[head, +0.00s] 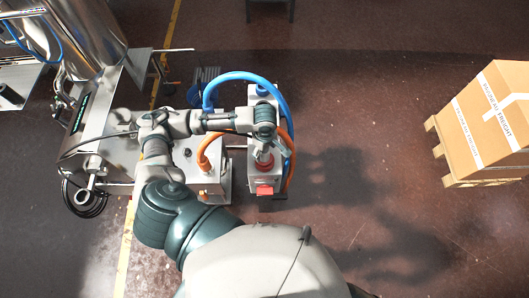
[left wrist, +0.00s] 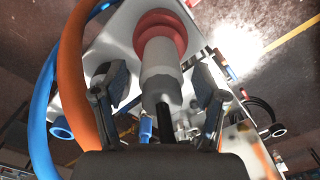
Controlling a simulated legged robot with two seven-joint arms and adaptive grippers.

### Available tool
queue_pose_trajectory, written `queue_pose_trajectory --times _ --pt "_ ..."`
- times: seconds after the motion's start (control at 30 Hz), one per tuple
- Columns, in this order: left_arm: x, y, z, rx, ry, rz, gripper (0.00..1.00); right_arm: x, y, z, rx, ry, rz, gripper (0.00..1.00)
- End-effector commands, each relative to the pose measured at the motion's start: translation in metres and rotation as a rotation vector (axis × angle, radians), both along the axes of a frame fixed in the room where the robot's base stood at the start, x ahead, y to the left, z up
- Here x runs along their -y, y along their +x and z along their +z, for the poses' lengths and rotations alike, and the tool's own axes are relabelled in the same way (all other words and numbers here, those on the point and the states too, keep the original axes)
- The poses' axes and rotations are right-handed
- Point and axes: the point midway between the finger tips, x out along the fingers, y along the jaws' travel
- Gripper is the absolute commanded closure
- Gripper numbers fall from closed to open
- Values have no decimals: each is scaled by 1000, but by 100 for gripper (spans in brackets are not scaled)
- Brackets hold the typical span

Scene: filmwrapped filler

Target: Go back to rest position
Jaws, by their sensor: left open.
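My left arm reaches across a grey machine box (head: 264,178) in the head view. My left gripper (head: 263,148) is over the box, by a grey fitting with a red ring (head: 263,161). In the left wrist view the two fingers (left wrist: 157,88) are spread, with the grey fitting (left wrist: 160,72) and its red ring between or just beyond them. Gaps show on both sides of the fitting. The fingertips are small and partly hidden in the head view. My right gripper is not in view.
A blue hose (head: 240,76) and an orange hose (head: 205,150) loop close around my left forearm and gripper. A steel machine (head: 92,120) stands at the left. Cardboard boxes (head: 490,115) on a pallet stand at the right. The floor between is clear.

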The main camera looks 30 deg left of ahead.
Motion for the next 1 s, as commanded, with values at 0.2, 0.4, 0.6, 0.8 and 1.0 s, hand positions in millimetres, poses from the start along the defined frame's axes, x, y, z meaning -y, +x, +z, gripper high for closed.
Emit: queue_pose_trajectory --times 0.2,0.4,0.6,0.8,1.0 --pt "0 2 51 5 -1 -1 28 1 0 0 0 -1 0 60" --pt "0 2 80 2 0 0 28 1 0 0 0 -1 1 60" --pt "-1 2 88 1 0 0 28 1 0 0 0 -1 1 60" --pt "3 0 84 2 -8 -27 28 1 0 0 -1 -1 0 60" --pt "53 -13 48 88 -114 -395 28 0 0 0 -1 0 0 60"
